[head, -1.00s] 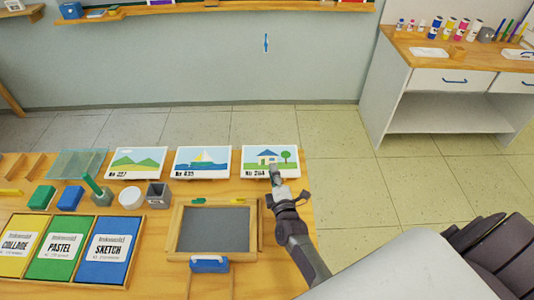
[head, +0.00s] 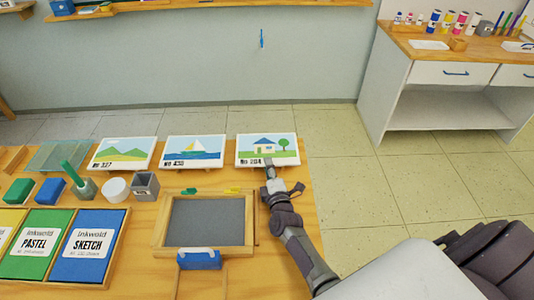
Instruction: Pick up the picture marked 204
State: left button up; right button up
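The picture marked 204 (head: 268,147), with a blue-roofed house and a green tree, lies at the right end of a row of three on the wooden table. My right gripper (head: 268,164) is at its lower edge, its fingertips overlapping the picture's bottom margin in the view. Whether it touches or grips the picture cannot be made out, nor whether the fingers are open. Left of it lie the sailboat picture (head: 195,148) and the green mountain picture (head: 124,152). My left gripper is not in view.
A framed slate (head: 208,220) with a blue eraser (head: 199,259) lies in front of the pictures. A grey cup (head: 146,185), white round pot (head: 116,189) and colored boxes stand left. The table's (head: 305,195) right edge is close. A white cabinet (head: 425,75) stands back right.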

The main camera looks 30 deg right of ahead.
aim_at(267, 149)
jog(key=b+x, duration=0.1)
jog(key=x, duration=0.2)
jog(key=shift+f, duration=0.2)
jog(key=shift+w+r+b, duration=0.15)
jog(key=shift+w+b, duration=0.15)
jog(key=shift+w, duration=0.05)
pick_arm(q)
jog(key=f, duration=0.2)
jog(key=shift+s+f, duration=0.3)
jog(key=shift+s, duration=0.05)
pick_arm(e)
jog(key=shift+d, duration=0.1)
grip_shut()
jog(key=shift+r, duration=0.1)
